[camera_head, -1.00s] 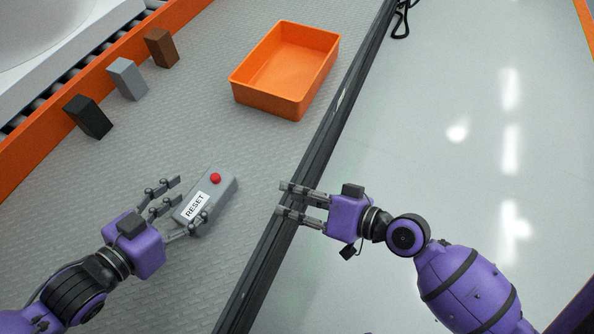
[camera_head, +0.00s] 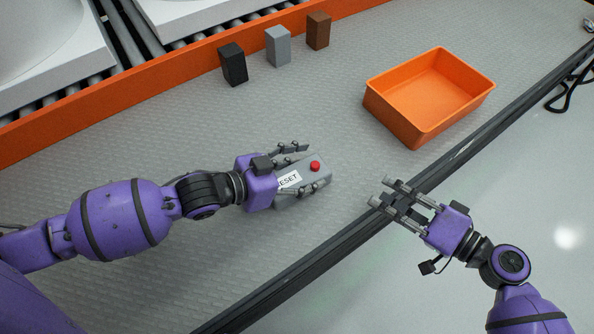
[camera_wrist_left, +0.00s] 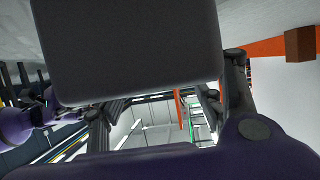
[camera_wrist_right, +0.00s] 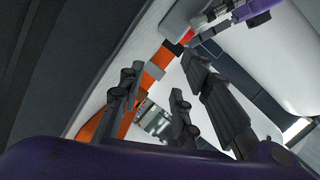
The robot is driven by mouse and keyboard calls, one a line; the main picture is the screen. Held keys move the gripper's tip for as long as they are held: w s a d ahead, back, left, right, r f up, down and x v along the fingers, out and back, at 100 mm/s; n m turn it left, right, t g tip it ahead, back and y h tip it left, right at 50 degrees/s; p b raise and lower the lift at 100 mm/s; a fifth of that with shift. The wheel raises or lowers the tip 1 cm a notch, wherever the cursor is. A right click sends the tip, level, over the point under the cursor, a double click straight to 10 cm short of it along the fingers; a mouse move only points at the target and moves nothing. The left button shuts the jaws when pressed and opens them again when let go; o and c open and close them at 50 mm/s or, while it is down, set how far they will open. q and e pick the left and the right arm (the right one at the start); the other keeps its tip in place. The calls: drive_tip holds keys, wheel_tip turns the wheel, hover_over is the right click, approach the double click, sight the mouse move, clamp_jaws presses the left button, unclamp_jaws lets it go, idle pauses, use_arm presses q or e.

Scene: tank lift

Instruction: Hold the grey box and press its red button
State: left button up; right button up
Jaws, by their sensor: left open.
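The grey box (camera_head: 322,180) lies on the grey belt surface in the head view. Its round red button (camera_head: 315,166) is uncovered at the far end. A white label (camera_head: 289,180), partly hidden, shows "ESET". My left gripper (camera_head: 310,169) is open, with its palm at the label end and fingers along both sides of the box. I cannot tell whether the fingers touch it. A large dark block (camera_wrist_left: 130,50) fills the space between the fingers in the left wrist view. My right gripper (camera_head: 381,193) is open and empty over the dark rail, right of the box.
An orange bin (camera_head: 385,112) stands at the right. Black (camera_head: 233,65), grey (camera_head: 278,47) and brown (camera_head: 318,31) blocks stand by the orange wall (camera_head: 180,82). The dark rail (camera_head: 330,250) edges the surface. The surface behind the box is clear.

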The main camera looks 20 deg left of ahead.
use_arm(q)
drive_tip(key=shift+x, duration=0.8)
drive_tip(key=shift+f, duration=0.1)
drive_tip(key=shift+c, duration=0.5)
drive_tip(key=c, duration=0.8)
drive_tip(key=shift+c, duration=0.5)
use_arm(e)
clamp_jaws()
